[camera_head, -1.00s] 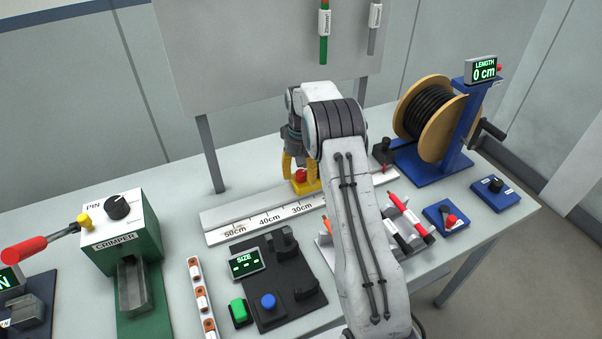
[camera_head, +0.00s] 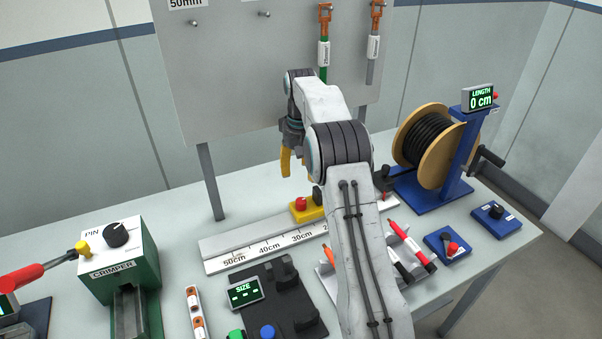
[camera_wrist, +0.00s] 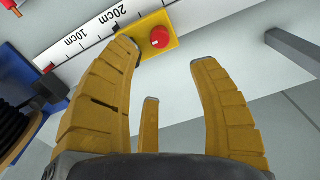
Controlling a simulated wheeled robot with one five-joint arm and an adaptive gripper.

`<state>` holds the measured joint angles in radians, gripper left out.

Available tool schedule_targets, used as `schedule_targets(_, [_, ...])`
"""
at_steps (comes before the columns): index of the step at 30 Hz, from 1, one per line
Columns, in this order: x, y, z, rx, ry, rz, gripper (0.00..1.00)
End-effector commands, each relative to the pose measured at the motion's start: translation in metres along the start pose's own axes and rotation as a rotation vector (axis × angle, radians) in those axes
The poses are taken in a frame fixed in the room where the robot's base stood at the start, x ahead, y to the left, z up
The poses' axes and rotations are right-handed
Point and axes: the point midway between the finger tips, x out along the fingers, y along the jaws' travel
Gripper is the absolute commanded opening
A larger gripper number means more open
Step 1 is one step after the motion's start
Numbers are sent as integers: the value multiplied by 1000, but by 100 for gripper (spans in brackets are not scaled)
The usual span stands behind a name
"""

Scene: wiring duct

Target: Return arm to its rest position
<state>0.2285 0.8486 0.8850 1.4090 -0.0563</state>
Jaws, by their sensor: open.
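My arm (camera_head: 355,250) reaches forward over the workbench and bends at the elbow. My gripper (camera_head: 298,165) has yellow fingers and hangs above the back part of the bench, partly behind my own arm links. In the wrist view my gripper (camera_wrist: 165,75) has its fingers spread apart with nothing between them. A yellow block with a red button (camera_head: 307,208) sits on the white ruler rail (camera_head: 262,247), below the gripper and apart from it. The block also shows beyond the fingertips in the wrist view (camera_wrist: 158,42).
A cable spool on a blue stand (camera_head: 437,125) is at the right. A green crimper (camera_head: 122,262) stands at the left. The dark size station (camera_head: 272,290) and a marker rack (camera_head: 405,250) flank my arm. A grey panel with hanging cables (camera_head: 260,70) stands behind.

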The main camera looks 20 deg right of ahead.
Motion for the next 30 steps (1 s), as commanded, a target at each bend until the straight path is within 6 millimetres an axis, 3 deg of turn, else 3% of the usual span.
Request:
schedule_targets(14, [-1, 0, 0, 0, 1, 0, 55])
schedule_targets(19, [-17, -6, 9, -8, 17, 1, 55])
schedule_targets(23, [-44, -16, 28, -22, 47, 2, 55])
schedule_targets(30, [-96, -38, 91, -56, 122, 2, 55])
